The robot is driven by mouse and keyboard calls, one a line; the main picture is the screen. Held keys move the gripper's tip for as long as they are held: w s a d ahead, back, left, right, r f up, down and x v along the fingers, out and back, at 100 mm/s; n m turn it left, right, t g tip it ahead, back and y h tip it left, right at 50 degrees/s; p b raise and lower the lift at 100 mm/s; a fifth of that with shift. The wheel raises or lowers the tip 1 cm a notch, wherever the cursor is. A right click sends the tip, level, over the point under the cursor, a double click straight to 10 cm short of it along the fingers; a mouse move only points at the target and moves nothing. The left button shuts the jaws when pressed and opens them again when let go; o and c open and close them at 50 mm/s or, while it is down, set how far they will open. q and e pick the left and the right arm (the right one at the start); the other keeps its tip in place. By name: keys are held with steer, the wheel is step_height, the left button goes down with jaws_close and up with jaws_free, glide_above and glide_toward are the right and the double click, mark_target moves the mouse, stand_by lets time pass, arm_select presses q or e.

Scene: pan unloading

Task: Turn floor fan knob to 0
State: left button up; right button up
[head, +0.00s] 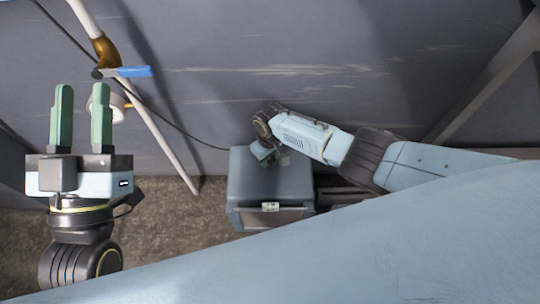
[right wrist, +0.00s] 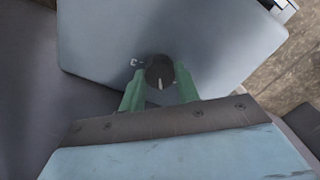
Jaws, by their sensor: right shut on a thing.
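The floor fan is a blue-grey box (head: 245,185) standing on the floor in the middle of the head view. Its dark round knob (right wrist: 158,72) with a pale pointer line shows in the right wrist view, on the fan's flat face. A pale mark sits beside the knob, too small to read surely. My right gripper (right wrist: 160,86) has its green fingers on both sides of the knob, shut on it. In the head view my right gripper (head: 265,152) is small over the fan's top. My left gripper (head: 81,115) is raised at the left, open and empty.
A grey wall (head: 330,70) stands behind the fan. A pale pole (head: 160,135) leans at the left, near a blue-handled thing (head: 134,71). A dark cable runs along the wall to the fan. A large light-blue surface crosses the bottom right. Brown floor (head: 185,250) is clear left of the fan.

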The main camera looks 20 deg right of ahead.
steer(key=n, duration=0.3)
steer(key=shift+n, duration=2.1)
steer(key=shift+a, duration=0.1)
steer(key=o, duration=1)
steer(key=shift+r, duration=0.1)
